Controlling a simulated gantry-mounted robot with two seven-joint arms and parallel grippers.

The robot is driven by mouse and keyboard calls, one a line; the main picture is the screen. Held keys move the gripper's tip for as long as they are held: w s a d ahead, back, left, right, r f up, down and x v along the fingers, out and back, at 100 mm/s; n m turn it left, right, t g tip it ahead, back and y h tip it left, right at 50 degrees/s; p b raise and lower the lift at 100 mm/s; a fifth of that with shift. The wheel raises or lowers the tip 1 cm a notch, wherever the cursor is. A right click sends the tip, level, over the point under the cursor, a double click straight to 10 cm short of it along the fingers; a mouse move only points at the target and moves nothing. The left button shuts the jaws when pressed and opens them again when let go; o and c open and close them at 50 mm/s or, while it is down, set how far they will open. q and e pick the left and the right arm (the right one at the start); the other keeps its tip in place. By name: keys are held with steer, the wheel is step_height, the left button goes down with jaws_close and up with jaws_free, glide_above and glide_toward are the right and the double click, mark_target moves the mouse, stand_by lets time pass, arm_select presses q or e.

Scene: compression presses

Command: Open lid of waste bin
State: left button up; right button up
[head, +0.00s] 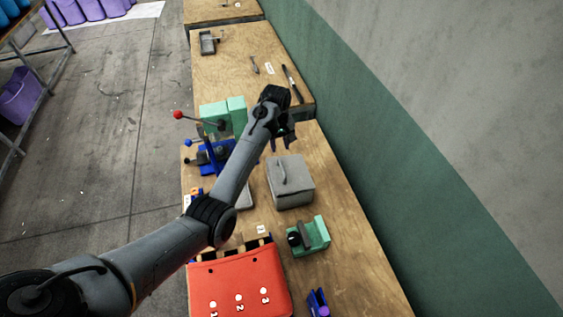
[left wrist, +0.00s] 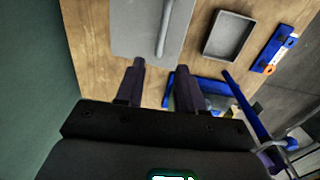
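The waste bin appears to be the grey box (head: 292,192) on the bench, right of my left forearm in the head view. Its lid is shut and carries a bar handle (head: 281,173). In the left wrist view the grey lid (left wrist: 135,28) fills the top middle, with the handle (left wrist: 165,22) running up from near the fingers. My left gripper (head: 281,144) is just beyond the box in the head view, fingers apart. In the left wrist view the gripper (left wrist: 160,68) is open and empty, apart from the handle. My right gripper is not in view.
A small grey tray (left wrist: 230,36) and a blue press (head: 200,160) sit left of the box. A green device (head: 313,236) and a red panel (head: 235,280) are nearer. The green-grey wall (head: 350,135) borders the bench on the right. Bare bench lies right of the box.

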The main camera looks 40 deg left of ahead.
mark_target(281, 163)
arm_select(q)
step_height(281, 163, down, 9)
steer(key=shift+w+d+f, duration=0.1)
steer(key=shift+d, duration=0.05)
stand_by(0.4)
jaws_close()
